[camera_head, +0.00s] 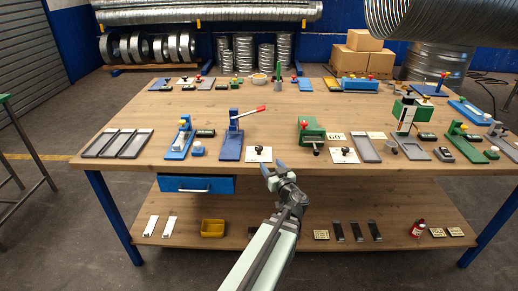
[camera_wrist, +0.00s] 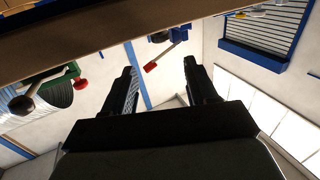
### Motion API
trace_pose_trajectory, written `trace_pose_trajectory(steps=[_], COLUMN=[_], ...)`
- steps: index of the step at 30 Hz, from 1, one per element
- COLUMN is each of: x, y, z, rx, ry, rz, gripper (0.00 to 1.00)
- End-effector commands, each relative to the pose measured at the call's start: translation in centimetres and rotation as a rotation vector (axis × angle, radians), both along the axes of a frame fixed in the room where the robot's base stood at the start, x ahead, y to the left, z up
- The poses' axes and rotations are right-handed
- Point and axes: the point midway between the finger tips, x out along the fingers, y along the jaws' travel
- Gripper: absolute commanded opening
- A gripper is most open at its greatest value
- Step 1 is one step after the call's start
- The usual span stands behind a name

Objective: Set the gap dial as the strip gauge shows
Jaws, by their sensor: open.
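Two white plates, each with a black knob, lie along the front of the bench: one left of centre (camera_head: 259,154) and one right of centre (camera_head: 344,155). Either could be the gap dial; their markings are too small to read. I cannot tell which item is the strip gauge. My gripper (camera_head: 273,169) is open and empty at the bench's front edge, just below the left plate. In the wrist view my gripper (camera_wrist: 161,72) shows two spread fingers with nothing between them.
A blue lever press (camera_head: 231,140) with a red handle stands left of the left plate. A green fixture (camera_head: 311,132) with a red knob stands between the plates. Grey trays (camera_head: 118,144) lie far left. A blue drawer (camera_head: 196,184) hangs under the wooden bench top (camera_head: 262,118). The bench's middle is mostly clear.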

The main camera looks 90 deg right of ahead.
Motion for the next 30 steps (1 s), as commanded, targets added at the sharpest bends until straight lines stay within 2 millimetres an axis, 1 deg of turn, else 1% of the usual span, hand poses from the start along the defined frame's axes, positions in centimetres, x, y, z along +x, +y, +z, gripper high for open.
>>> trace_pose_trajectory(steps=[5,12,18,24,30], x=[0.9,2.5,3.8,4.7,5.1], y=[-2.4,-6.4,-9.4,-11.4,-12.3], z=[0.0,0.0,0.0,0.0,0.0], rx=[-0.001,-0.001,-0.001,-0.001,-0.001], ry=[0.0,-0.002,-0.001,-0.001,-0.001], rz=[0.002,0.002,0.001,0.0,0.0], gripper=[0.57,0.57,0.57,0.57,0.57])
